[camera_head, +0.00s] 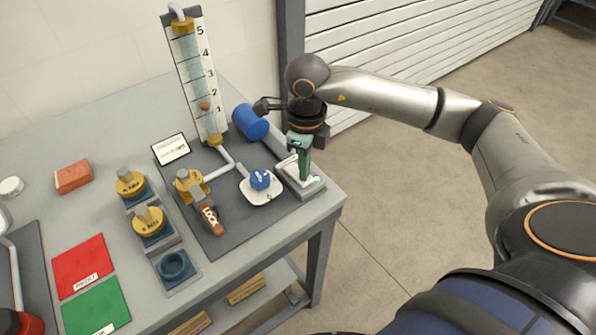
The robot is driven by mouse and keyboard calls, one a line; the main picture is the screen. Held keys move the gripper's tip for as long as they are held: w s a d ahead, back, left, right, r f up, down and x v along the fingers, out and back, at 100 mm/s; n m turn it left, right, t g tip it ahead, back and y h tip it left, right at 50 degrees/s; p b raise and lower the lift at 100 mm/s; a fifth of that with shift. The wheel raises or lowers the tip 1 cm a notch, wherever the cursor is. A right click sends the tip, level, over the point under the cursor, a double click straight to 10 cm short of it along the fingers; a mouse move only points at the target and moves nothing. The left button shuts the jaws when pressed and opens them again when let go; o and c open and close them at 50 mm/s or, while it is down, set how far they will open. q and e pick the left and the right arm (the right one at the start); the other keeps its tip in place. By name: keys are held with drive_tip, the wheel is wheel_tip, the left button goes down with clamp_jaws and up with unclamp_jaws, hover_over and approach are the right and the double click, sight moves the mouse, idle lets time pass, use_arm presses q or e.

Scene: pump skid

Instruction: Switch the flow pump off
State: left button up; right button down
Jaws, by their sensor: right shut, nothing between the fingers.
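My right gripper (304,172) points down with its fingers shut and empty. Its tips are over a grey switch box with a pale top plate (310,186) at the table's right corner. They hide most of the switch, so I cannot tell its position or whether they touch it. A small green spot shows at the plate's right edge. The blue pump cylinder (250,122) lies behind, to the left. The flow tube (194,80), marked 1 to 5, stands upright with an orange float (205,106) near the 2. My left gripper is not in view.
A blue knob (260,179) on a white dial plate is left of the switch box. A brass valve (189,183) with a red LOCK tag (210,219) and brass fittings (148,221) stand farther left. Red (82,264) and green (97,305) mats lie front left.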

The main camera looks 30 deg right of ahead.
drive_tip(key=shift+f, duration=0.35)
drive_tip(key=shift+r+p, duration=2.05)
drive_tip(key=shift+r, duration=1.5)
